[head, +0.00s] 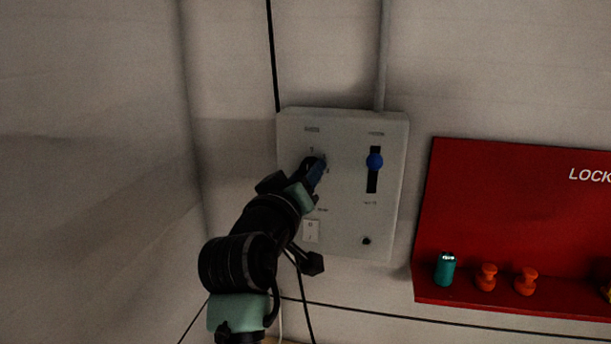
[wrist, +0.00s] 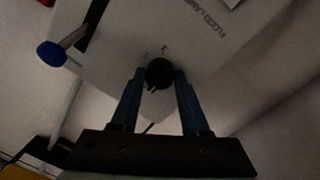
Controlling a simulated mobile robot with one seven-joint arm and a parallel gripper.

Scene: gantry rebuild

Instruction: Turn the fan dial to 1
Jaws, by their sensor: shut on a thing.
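The fan dial (wrist: 159,73) is a round black knob on the pale control box. In the wrist view it sits between the two blue fingers of my gripper (wrist: 160,80), which is shut on it. A light pointer mark shows low on the knob's face; I cannot read which number it points to. In the head view my gripper (head: 318,170) reaches the upper left of the control box (head: 342,228) and hides the dial. Small marks show around the dial, too small to read.
A white rocker switch (head: 311,231) and a small black button (head: 366,241) are below. A red lockout board (head: 500,215) hangs at right.

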